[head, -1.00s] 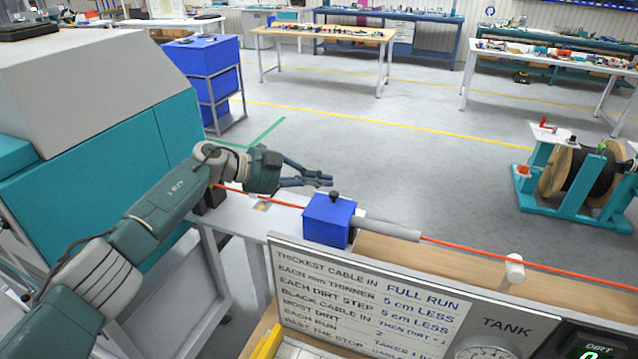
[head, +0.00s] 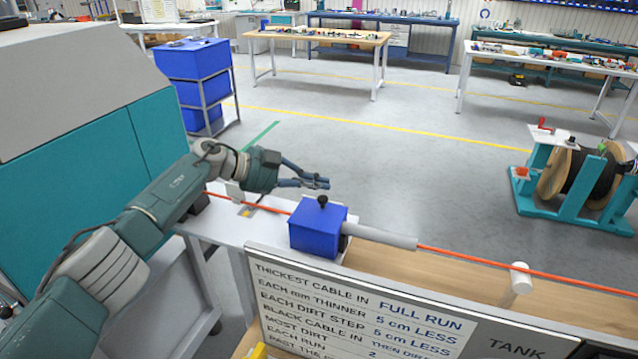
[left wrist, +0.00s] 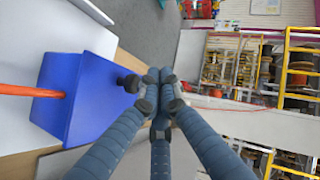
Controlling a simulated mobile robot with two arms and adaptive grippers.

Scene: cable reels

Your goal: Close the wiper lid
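The wiper is a blue box (head: 316,232) with a black knob (head: 322,202) on top, on the bench in the head view. Its top looks flat and down, with no gap visible. An orange cable (head: 480,262) runs through it, with a grey sleeve (head: 380,236) on the right side. My left gripper (head: 326,183) is just behind and above the knob, its fingers drawn together and empty. In the left wrist view the fingertips (left wrist: 160,88) meet beside the knob (left wrist: 130,83) of the blue box (left wrist: 82,98). My right gripper is not in view.
A sign board (head: 360,310) stands in front of the bench. A white post (head: 517,280) stands by the cable at right. A teal and grey machine (head: 90,150) is at left. A cable reel stand (head: 560,200) is on the floor at right.

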